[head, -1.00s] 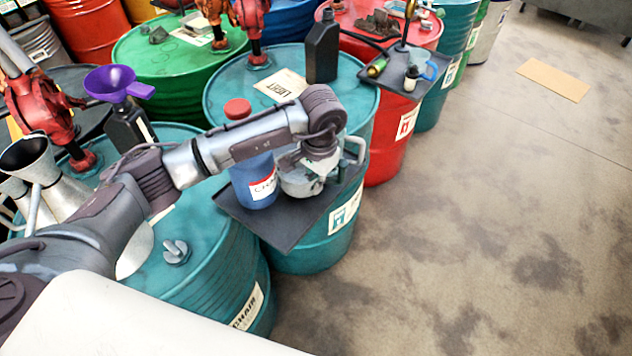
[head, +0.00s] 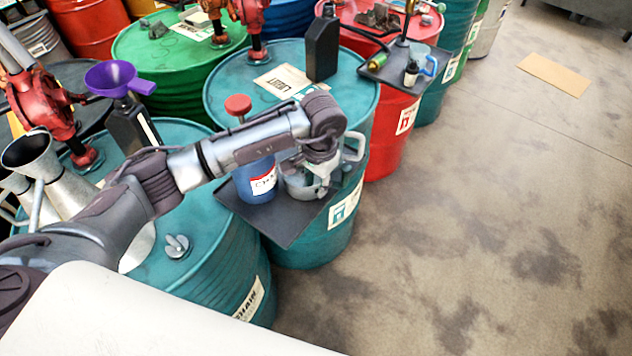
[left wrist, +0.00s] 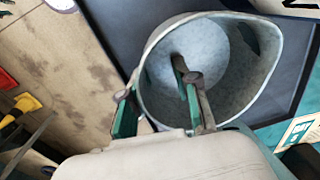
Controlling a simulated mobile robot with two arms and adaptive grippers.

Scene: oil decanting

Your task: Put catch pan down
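The catch pan, a grey metal vessel (head: 300,188) with a handle at its right, appears to stand on the dark tray (head: 262,222) at the near teal drum. In the left wrist view the catch pan (left wrist: 240,85) is seen from above, empty inside, over the dark tray (left wrist: 120,22). My left gripper (head: 322,178) is at the pan's rim. In the wrist view the left gripper (left wrist: 158,88) has one finger inside the pan and one outside, with a clear gap between them. My right gripper is not in view.
A blue container (head: 256,182) with a red cap stands on the tray close left of the pan. A black bottle (head: 322,48) stands on the drum (head: 225,95) behind. A purple funnel (head: 112,78) is at the left.

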